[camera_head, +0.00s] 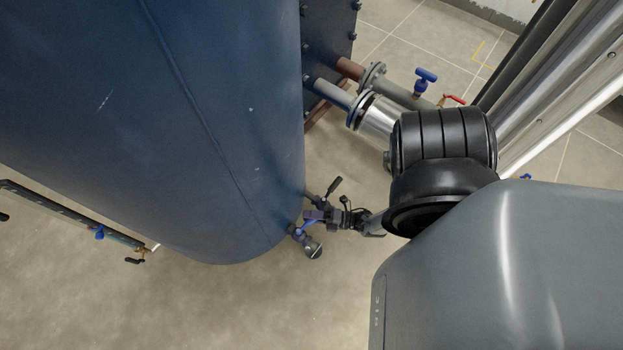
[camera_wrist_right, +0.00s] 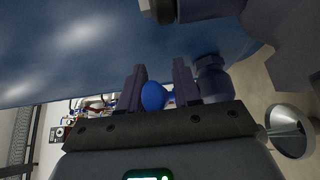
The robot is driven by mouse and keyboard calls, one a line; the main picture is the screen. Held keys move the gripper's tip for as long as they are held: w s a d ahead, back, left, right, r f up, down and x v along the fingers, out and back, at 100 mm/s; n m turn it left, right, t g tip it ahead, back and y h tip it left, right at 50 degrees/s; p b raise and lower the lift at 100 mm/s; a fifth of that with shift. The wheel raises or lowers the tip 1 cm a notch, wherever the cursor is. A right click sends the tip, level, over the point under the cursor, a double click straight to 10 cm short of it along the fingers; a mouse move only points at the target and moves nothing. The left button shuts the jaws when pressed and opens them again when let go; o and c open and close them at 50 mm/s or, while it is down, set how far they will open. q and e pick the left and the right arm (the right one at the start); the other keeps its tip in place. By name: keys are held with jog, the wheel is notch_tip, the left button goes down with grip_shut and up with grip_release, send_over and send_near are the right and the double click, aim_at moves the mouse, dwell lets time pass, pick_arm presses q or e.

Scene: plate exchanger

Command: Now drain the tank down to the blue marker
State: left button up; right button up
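The large dark blue tank (camera_head: 215,120) fills the upper left of the head view. A drain valve with a blue lever (camera_head: 307,227) and a dark round outlet (camera_head: 314,250) sits low at the tank's right edge. My right gripper (camera_head: 312,214) is at this valve. In the right wrist view, the two fingers of my right gripper (camera_wrist_right: 158,88) stand apart, with the rounded blue end of the lever (camera_wrist_right: 154,97) between them. A gap shows beside the lever, so the fingers do not look closed on it. My left gripper is not in view.
A black lever (camera_head: 335,186) stands just above my right gripper. Pipes with a blue-handled valve (camera_head: 425,78) lie at upper right. Floor below is clear.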

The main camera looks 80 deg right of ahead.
jog(key=shift+o, duration=0.7)
jog(key=shift+w+d+r, duration=0.1)
jog(key=shift+w, duration=0.1)
jog(key=shift+s, duration=0.1)
jog(key=shift+s, duration=0.55)
jog(key=s, duration=0.9)
jog(key=shift+s, duration=0.25)
jog(key=shift+d, duration=0.1)
